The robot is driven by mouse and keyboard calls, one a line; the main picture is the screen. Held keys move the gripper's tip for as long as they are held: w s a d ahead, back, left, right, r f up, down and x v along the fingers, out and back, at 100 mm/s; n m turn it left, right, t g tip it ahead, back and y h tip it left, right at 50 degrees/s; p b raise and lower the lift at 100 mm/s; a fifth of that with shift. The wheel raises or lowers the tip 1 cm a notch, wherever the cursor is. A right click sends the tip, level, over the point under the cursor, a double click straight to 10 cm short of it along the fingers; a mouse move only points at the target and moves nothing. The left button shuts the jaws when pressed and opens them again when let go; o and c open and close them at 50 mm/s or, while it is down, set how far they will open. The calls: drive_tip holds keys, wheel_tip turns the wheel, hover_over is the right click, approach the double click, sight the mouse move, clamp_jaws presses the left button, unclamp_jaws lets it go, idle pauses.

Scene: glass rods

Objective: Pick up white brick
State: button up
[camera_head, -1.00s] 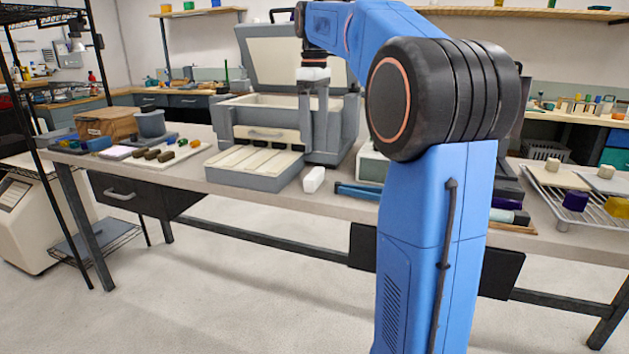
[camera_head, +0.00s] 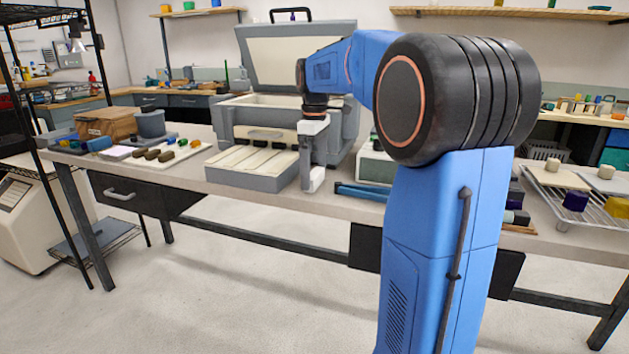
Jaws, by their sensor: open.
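The white brick (camera_head: 318,176) lies on the workbench near its front edge, just right of the grey machine's front tray. My gripper (camera_head: 312,182) points straight down over the brick, with its fingers low at the brick. The fingers hide part of the brick, and the jaws are open. Whether a finger touches the brick cannot be told from this view.
The grey machine with a raised lid (camera_head: 297,60) stands close behind and left of my gripper. Blue rods (camera_head: 360,191) lie just to the right. A wire rack (camera_head: 590,215) with blocks stands at the far right. Small dark blocks (camera_head: 152,154) lie on the left.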

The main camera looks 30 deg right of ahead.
drive_tip(key=shift+f, duration=0.75)
drive_tip(key=shift+c, duration=0.6)
drive_tip(key=c, duration=1.1)
